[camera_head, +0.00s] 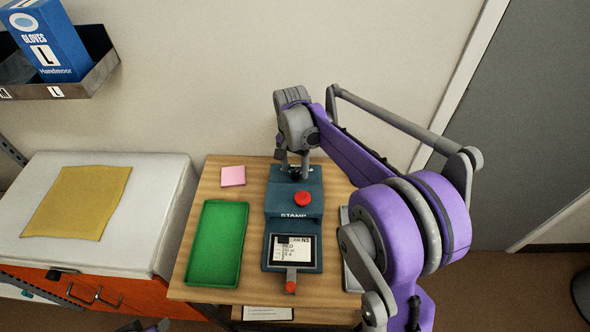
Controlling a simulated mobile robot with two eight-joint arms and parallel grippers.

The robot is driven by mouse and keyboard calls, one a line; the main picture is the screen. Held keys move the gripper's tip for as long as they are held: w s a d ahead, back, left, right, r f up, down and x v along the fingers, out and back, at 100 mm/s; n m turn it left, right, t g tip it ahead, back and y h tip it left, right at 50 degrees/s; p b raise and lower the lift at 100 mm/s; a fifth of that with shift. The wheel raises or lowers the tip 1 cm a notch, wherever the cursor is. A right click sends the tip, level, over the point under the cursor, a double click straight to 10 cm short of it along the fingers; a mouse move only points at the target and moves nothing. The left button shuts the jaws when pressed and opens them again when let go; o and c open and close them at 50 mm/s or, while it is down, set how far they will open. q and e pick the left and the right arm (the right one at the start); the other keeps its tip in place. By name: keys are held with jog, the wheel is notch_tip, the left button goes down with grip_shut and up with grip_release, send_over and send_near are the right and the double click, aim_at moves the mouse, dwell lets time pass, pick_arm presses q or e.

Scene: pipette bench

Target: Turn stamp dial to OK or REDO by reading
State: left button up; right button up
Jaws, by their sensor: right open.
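The dark teal stamp machine (308,205) stands on the wooden bench, with the word STAMP on its front and a red button (303,198) on top. My right gripper (293,170) is open and points down at the back part of the machine, over a dark knob-like piece. The gripper hides most of this dial area, so its setting cannot be read. A white label card (290,250) with small print lies in the front bay; its reading is too small to make out. A grey lever with a red tip (291,287) sticks out in front.
A green tray (214,243) lies left of the machine; a grey tray (350,272) on the right is mostly behind my right arm. A pink note pad (232,176) lies at the back left. A white case with a yellow cloth (75,202) stands further left.

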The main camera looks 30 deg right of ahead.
jog(key=shift+f, duration=0.6)
grip_shut()
